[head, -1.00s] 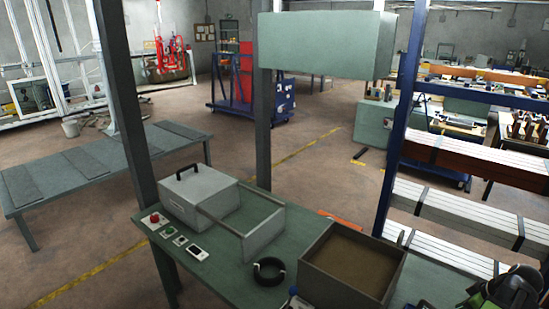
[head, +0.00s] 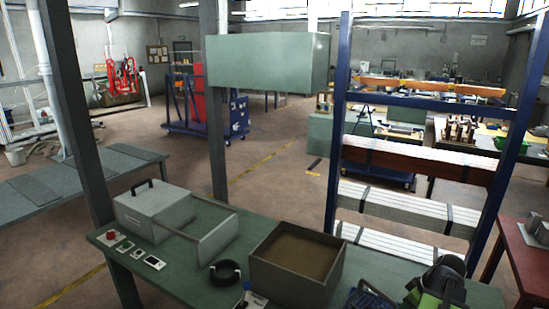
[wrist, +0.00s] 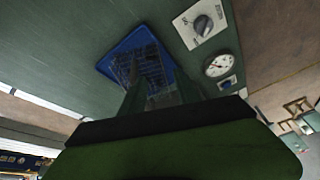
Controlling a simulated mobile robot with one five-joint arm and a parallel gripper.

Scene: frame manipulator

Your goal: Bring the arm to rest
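My gripper (wrist: 157,75) shows in the wrist view as two dark fingers with a gap between them. A blue mesh basket (wrist: 128,45) lies beyond them on the green surface, and part of it shows through the gap. I see nothing clearly held. In the head view my green and black arm (head: 440,286) is at the lower right, above the green workbench (head: 198,283). The blue basket (head: 372,298) is just left of it, cut by the frame edge. The fingertips cannot be made out in the head view.
On the bench stand a grey box with a handle (head: 157,212), an open brown-floored bin (head: 264,266) and a black ring (head: 225,271). A dark post (head: 78,110) and a blue rack with beams (head: 338,130) rise nearby. A red table (head: 520,252) is at right.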

